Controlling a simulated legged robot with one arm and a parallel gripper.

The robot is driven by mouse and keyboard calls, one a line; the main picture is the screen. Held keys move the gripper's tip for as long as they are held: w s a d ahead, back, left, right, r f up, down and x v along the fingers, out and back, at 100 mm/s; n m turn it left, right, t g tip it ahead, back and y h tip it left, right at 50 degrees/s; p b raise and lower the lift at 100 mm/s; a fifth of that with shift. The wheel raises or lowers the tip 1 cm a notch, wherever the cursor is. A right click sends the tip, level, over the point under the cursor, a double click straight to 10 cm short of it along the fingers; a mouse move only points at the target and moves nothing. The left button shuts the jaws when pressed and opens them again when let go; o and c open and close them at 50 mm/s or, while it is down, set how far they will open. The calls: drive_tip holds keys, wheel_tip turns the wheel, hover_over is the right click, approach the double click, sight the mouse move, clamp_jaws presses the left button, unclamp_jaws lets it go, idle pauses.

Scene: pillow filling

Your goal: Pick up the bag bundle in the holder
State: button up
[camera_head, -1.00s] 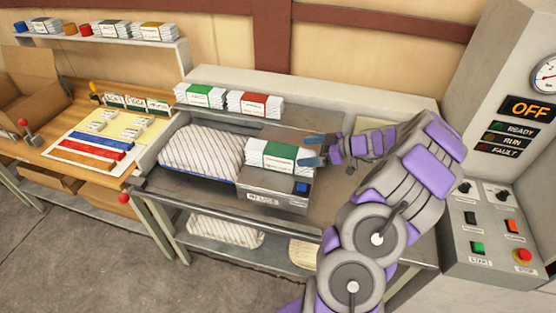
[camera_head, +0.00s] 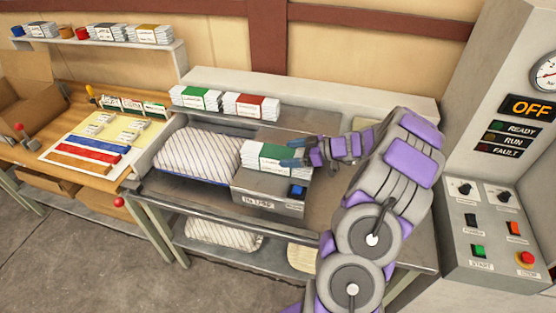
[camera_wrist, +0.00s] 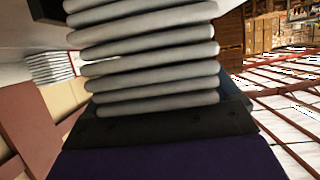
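The bag bundle (camera_head: 268,153), a white stack of folded bags with a green band, sits in the grey holder (camera_head: 268,204) on the bench. My gripper (camera_head: 292,154) is at the bundle's right end, with its blue fingertips apart, one toward the back and one toward the front. In the wrist view the bundle (camera_wrist: 145,60) fills the middle as several pale layers, very close to the dark palm. Most of both fingers is hidden there, so contact with the bundle cannot be told.
A striped pillow (camera_head: 197,152) lies left of the holder. Two more bundles, green-labelled (camera_head: 196,98) and red-labelled (camera_head: 250,106), rest on the shelf behind. A control panel (camera_head: 490,225) stands at the right. Another pillow (camera_head: 222,234) lies on the lower shelf.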

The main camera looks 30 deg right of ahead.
drive_tip(key=shift+f, duration=0.1)
drive_tip(key=shift+c, duration=0.8)
drive_tip(key=shift+a, duration=0.7)
drive_tip(key=c, duration=0.6)
drive_tip(key=shift+d, duration=0.15)
drive_tip(key=c, duration=0.3)
drive_tip(key=shift+d, duration=0.3)
drive_tip(key=shift+c, duration=0.5)
